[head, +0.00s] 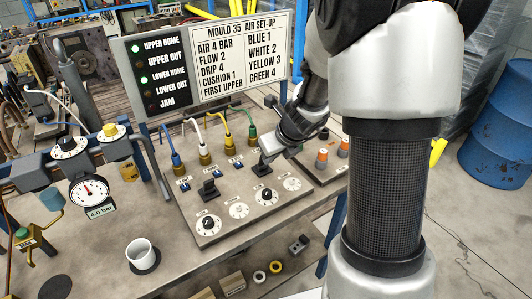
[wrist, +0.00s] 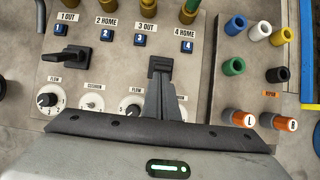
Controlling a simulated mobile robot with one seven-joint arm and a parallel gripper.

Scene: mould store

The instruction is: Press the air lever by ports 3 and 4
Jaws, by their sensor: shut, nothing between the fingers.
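The port panel (head: 225,215) lies on the bench, with ports labelled 1 OUT, 2 HOME, 3 OUT and 4 HOME. In the wrist view, the black air lever by ports 3 and 4 (wrist: 160,66) sits below those labels. My gripper (wrist: 160,88) is shut and empty, its fingertips at the near end of this lever and covering part of it. I cannot tell whether they touch. In the head view my gripper (head: 270,157) is over the panel's right part. The other black lever, by ports 1 and 2 (wrist: 66,58), stands to the left, also in the head view (head: 208,189).
Blue, white, yellow and green hoses rise from the ports. Black and white knobs (head: 208,223) line the panel's near edge. A lamp board (head: 158,75) shows UPPER HOME and LOWER HOME lit. A plug holder (wrist: 250,65) is on the right. A white cup (head: 142,255) stands on the bench.

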